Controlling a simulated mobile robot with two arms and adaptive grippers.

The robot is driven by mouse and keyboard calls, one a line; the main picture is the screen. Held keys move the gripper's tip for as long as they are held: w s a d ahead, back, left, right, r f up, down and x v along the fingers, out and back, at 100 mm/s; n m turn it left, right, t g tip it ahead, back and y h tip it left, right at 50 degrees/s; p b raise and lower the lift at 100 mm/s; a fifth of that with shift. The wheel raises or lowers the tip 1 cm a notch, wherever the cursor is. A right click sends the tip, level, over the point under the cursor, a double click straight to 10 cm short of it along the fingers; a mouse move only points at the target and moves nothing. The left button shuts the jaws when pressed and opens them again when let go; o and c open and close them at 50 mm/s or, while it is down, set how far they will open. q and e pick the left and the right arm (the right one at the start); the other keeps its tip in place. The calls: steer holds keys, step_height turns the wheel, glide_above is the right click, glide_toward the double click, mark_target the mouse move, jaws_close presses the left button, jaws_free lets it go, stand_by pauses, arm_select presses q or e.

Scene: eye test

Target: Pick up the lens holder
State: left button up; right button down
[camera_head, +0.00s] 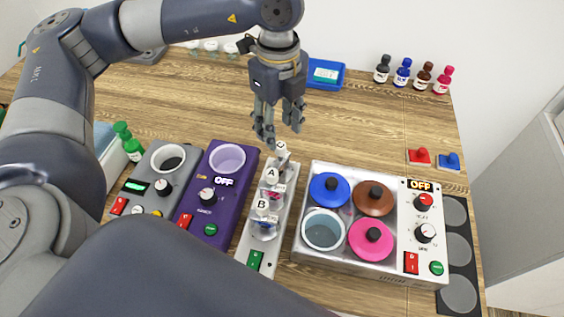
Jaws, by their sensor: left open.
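A narrow grey-white stand (281,218) runs front to back in the middle of the table. It carries small white pieces, one lettered A (271,175), one lettered B (262,205), and a far one (281,155) whose marking is too small to read. I cannot tell for sure which of these is the lens holder. My left gripper (281,136) points down just above and behind the far piece. Its fingers are apart with nothing between them. Whether a fingertip touches the piece is unclear. My right gripper is not in view.
Left of the stand are a purple device (213,222) and a grey device (146,192). Close on the right is a white box (338,259) with coloured lidded pots. A blue tray (325,84) and several small bottles stand at the back.

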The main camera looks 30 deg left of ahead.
mark_target(281, 145)
arm_select(q)
steer(key=shift+f, duration=0.5)
steer(key=shift+w+f, duration=0.1)
steer(key=shift+f, duration=0.2)
steer(key=f+p, duration=0.1)
steer(key=f, duration=0.1)
steer(key=f+p, duration=0.1)
steer(key=f, duration=0.1)
steer(key=shift+s+d+f, duration=0.15)
steer(key=shift+s, duration=0.05)
steer(key=shift+f, duration=0.45)
steer(key=shift+w, duration=0.1)
steer(key=shift+c, duration=0.4)
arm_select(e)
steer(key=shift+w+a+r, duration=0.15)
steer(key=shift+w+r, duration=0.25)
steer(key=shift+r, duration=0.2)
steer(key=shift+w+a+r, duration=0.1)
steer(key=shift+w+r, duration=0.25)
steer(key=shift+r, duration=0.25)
arm_select(q)
jaws_close()
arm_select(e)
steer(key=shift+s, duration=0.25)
